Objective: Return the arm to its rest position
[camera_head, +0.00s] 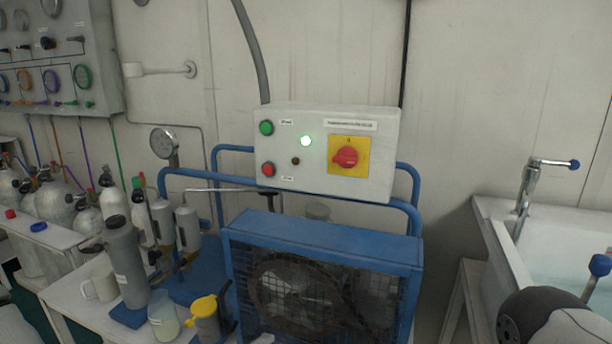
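Part of my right arm, a rounded black and white link, shows at the bottom right corner, in front of the white basin. Its gripper is outside the picture. My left gripper is not in view either. The white control box (325,120) stands behind the blue compressor frame. No gripper touches the box.
The blue compressor (322,250) with a mesh guard fills the middle. A white basin (492,232) with a tap (527,190) is at the right. A grey cylinder (126,262), a mug (101,285) and a yellow-lidded jug (205,318) stand at the lower left, near several gas bottles.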

